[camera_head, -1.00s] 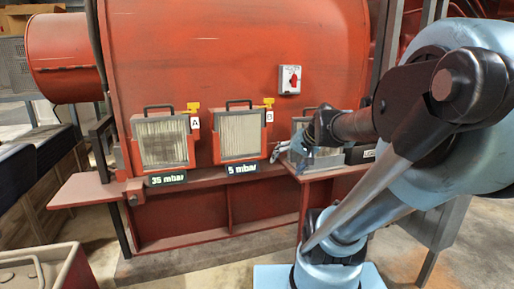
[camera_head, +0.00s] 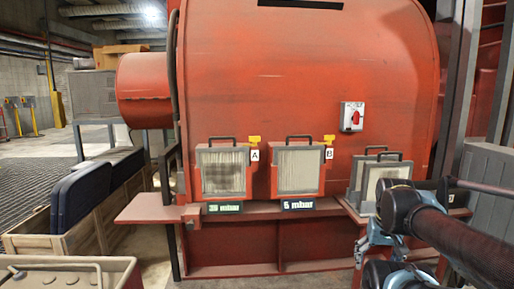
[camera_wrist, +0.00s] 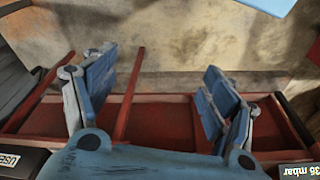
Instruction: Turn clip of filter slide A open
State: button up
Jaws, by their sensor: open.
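Filter slide A (camera_head: 222,172) sits in the red housing, a framed pleated filter with a black handle on top. Its yellow clip (camera_head: 254,140) is at its upper right, above the white label A (camera_head: 254,155). Filter slide B (camera_head: 298,170) sits to its right with its own yellow clip (camera_head: 328,139). My gripper (camera_head: 367,243) is low at the right, below and right of both slides and apart from clip A. In the wrist view my gripper (camera_wrist: 155,95) has its blue fingers wide apart with nothing between them. Neither clip shows there.
Spare filters (camera_head: 385,172) stand on the right ledge, close behind my arm. A red shelf (camera_head: 150,208) juts out at left. Crates (camera_head: 75,225) stand farther left.

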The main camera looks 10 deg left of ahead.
aim_at(255, 140)
jog(key=z, duration=1.35)
jog(key=k, duration=1.05)
jog(key=u, duration=1.45)
jog(key=i, duration=1)
jog(key=z, duration=0.05)
